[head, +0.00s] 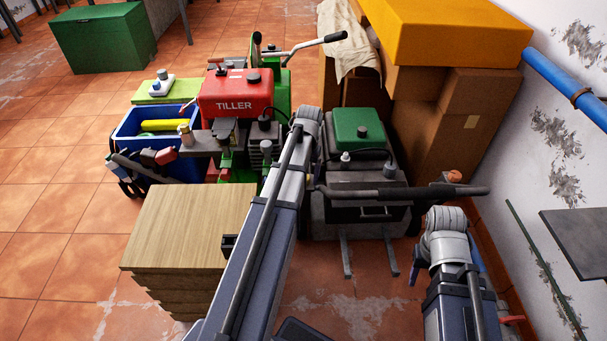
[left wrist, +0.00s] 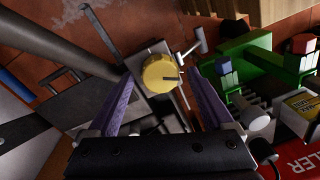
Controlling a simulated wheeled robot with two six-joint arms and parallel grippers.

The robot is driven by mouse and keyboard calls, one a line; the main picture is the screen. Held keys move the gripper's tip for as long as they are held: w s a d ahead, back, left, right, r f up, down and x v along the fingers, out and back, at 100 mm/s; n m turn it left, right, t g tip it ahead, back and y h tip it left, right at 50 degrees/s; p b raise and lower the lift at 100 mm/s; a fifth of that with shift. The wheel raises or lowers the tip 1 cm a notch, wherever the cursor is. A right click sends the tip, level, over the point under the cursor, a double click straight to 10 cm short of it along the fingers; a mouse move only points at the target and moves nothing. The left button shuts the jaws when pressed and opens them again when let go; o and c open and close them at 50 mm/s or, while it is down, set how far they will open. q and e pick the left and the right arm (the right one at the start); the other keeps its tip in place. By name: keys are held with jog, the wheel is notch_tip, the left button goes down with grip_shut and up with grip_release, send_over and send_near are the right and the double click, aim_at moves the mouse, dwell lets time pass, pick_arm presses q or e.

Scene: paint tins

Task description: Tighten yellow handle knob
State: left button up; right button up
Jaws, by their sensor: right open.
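The yellow handle knob (left wrist: 160,73) is a round cap with a dark mark, on a grey metal plate in the left wrist view. My left gripper (left wrist: 158,75) is open. Its two purple fingers stand on either side of the knob with gaps visible; I cannot tell how deep they reach. In the head view my left arm crosses the middle, and I cannot make out its gripper or the knob there. My right gripper (head: 446,268) is open and empty at the lower right, partly hidden by its own wrist, away from the knob.
The red tiller (head: 236,94) stands left of my left arm, a green-topped machine (head: 358,127) right of it. A wooden block stack (head: 190,225) is at front left, a blue crate (head: 130,128) behind it. Cardboard boxes (head: 425,115) and the wall (head: 560,150) bound the right.

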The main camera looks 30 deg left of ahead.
pick_arm(q)
jog(key=shift+r, duration=0.1)
jog(key=r+p, duration=0.7)
jog(key=p, duration=0.1)
jog(key=shift+w+d+r, duration=0.1)
jog(key=shift+d+r, duration=0.2)
jog(key=shift+r, duration=0.05)
dwell(0.4)
jog(key=s+d+r+m+p, duration=0.2)
jog(key=s+d+r+p, duration=0.3)
jog(key=d+r+p, duration=0.3)
jog(key=s+d+r+m+p, duration=0.2)
jog(key=s+d+r+p, duration=0.3)
jog(key=d+r+p, duration=0.4)
jog(key=s+d+r+m+p, duration=0.2)
jog(key=s+d+r+p, duration=0.4)
jog(key=d, duration=0.7)
notch_tip(320, 180, up, 2)
jog(key=shift+s+r+p, duration=0.1)
jog(key=shift+r+p, duration=0.15)
jog(key=shift+p, duration=0.9)
